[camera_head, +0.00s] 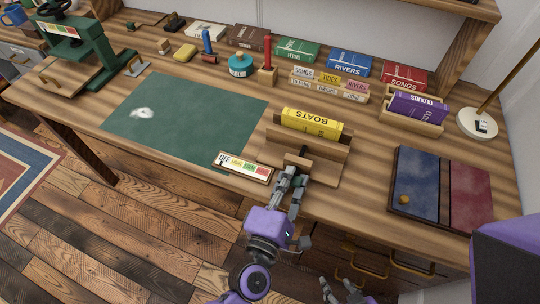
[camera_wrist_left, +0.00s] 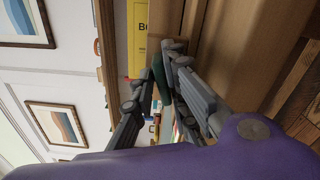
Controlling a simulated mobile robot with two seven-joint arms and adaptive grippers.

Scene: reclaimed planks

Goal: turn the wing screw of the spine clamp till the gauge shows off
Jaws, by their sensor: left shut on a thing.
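The wooden spine clamp (camera_head: 328,163) stands at the table's front edge and holds the yellow BOATS book (camera_head: 311,123) upright. My left gripper (camera_head: 294,174) reaches the clamp's front from below and is shut on the wing screw, mostly hidden by the fingers. In the left wrist view the dark green wing (camera_wrist_left: 161,82) shows between the fingers of the left gripper (camera_wrist_left: 158,88). The gauge (camera_head: 244,167) lies left of the clamp, with OFF at its left end and coloured bands; its pointer is too small to read. My right gripper (camera_head: 337,284) is low in the picture, fingers apart and empty.
A green mat (camera_head: 185,116) lies left of the clamp. A blue and red book cover (camera_head: 441,187) lies to the right. A purple CLOUDS book (camera_head: 417,107) stands in a wooden holder behind. Several books, tools and a lamp (camera_head: 478,123) line the back.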

